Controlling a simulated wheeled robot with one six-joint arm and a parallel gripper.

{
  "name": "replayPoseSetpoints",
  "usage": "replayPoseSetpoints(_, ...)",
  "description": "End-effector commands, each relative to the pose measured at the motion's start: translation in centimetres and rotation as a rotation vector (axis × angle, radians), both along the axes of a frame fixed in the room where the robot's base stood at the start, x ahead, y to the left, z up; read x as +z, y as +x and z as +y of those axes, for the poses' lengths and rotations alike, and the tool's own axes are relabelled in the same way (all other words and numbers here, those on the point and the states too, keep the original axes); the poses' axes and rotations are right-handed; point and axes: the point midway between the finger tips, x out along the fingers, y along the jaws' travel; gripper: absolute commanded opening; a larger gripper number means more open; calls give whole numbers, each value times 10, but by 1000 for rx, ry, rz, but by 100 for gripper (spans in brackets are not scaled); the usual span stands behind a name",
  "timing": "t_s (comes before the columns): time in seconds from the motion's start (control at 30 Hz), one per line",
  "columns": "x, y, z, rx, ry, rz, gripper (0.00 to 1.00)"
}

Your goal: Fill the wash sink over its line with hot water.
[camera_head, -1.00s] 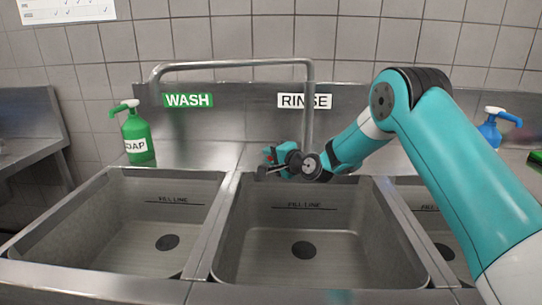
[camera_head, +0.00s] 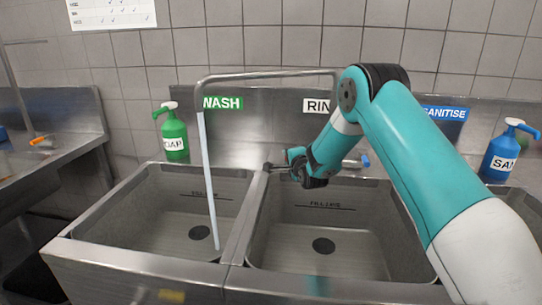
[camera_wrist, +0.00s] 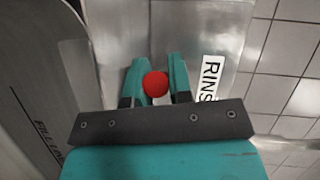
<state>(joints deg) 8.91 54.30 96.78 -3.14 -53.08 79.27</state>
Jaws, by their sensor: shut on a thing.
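The wash sink (camera_head: 150,205) is the left basin under the green WASH sign (camera_head: 222,103). Its fill line (camera_head: 212,196) and its drain (camera_head: 199,232) show, and I cannot make out a water level. A pale water stream (camera_head: 208,170) falls from the left end of the spout (camera_head: 265,75) into this basin. My gripper (camera_head: 283,166) is behind the rinse basin's left rear corner. In the wrist view my gripper (camera_wrist: 155,80) is shut on a round red knob (camera_wrist: 156,85), a finger on each side. The knob is hidden in the head view.
The rinse sink (camera_head: 322,262) stands to the right, with no stream into it. A blue tap knob (camera_head: 365,160) is behind it. A green soap bottle (camera_head: 174,138) and a blue sanitiser bottle (camera_head: 503,155) stand on the rear ledge. A steel counter (camera_head: 50,150) is at left.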

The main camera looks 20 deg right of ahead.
Motion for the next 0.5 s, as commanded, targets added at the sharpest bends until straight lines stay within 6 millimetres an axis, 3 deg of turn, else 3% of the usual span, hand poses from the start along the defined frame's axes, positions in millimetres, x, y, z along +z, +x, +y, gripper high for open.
replayPoseSetpoints(0.3,-1,-1,-5,-11,0,2,0)
replayPoseSetpoints(0.33,-1,-1,-5,-11,0,2,25)
replayPoseSetpoints(0.4,-1,-1,-5,-10,0,1,41)
replayPoseSetpoints(0.43,-1,-1,-4,-10,0,1,45)
replayPoseSetpoints(0.5,-1,-1,-4,-9,0,0,45)
